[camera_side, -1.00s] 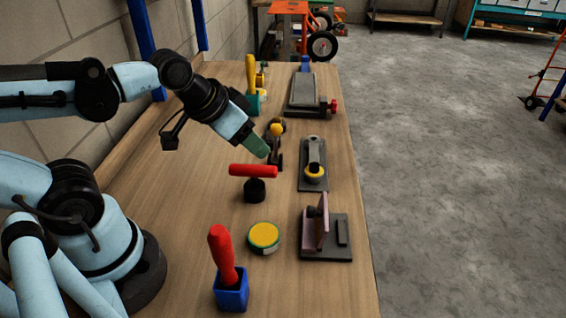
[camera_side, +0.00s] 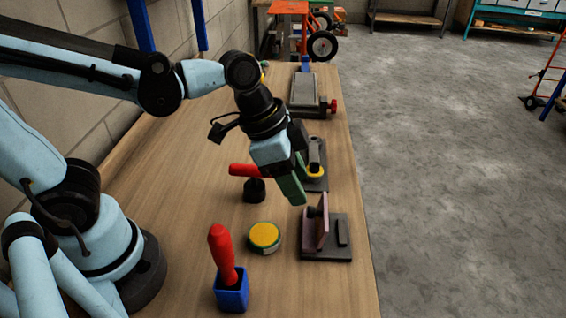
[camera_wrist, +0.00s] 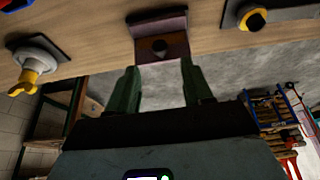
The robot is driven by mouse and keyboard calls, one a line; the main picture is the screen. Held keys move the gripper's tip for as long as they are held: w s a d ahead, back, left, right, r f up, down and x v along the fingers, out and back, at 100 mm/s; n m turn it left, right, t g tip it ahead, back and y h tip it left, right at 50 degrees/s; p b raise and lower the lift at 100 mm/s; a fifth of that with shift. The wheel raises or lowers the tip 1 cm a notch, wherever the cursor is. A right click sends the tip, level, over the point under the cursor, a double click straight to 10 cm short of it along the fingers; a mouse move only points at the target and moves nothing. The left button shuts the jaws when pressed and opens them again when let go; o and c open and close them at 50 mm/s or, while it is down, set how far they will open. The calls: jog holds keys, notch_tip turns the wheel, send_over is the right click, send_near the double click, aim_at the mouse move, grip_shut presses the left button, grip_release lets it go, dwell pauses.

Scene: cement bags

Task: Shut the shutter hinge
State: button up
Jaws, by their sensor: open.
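The shutter hinge is a dark base plate (camera_side: 340,250) near the table's right edge, with a pinkish leaf (camera_side: 322,222) standing about upright on its left part. In the wrist view the pinkish leaf (camera_wrist: 161,46) with a dark round spot lies ahead, centred between and beyond the two green fingers (camera_wrist: 160,84).
A lever with a yellow ring (camera_side: 315,172) stands just behind my gripper, partly hidden. A red handle (camera_side: 243,170), a yellow-topped round tin (camera_side: 264,236) and a red-handled tool in a blue holder (camera_side: 231,290) stand to the left. A grey vise-like device (camera_side: 305,92) is farther back.

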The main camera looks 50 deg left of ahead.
aim_at(310, 208)
jog(key=shift+x, duration=3.2)
grip_shut()
